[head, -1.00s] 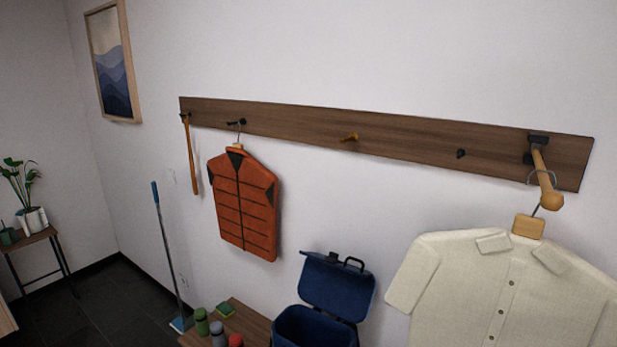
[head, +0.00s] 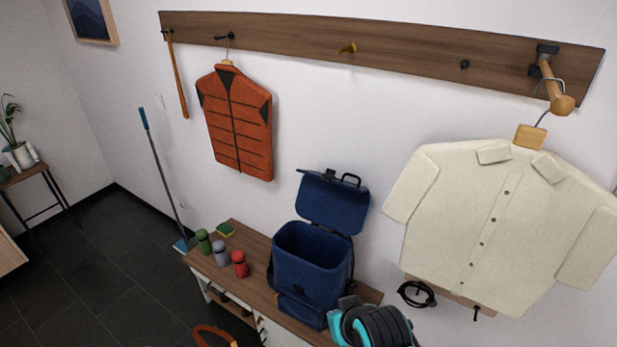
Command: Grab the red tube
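A small red tube-shaped canister (head: 239,264) with a darker lid stands upright on the wooden bench top (head: 258,246), in the lower left of the head view. It is the rightmost of three similar canisters, just left of the blue bag. A grey canister (head: 221,253) and a green canister (head: 203,241) stand to its left. Nothing covers the red one. Neither of my grippers is in view.
An open blue bag (head: 312,262) stands right of the canisters. A teal and black object (head: 372,325) is at the bottom edge. A green sponge-like block (head: 225,229) lies behind. A cream shirt (head: 485,225) and orange vest (head: 237,125) hang above.

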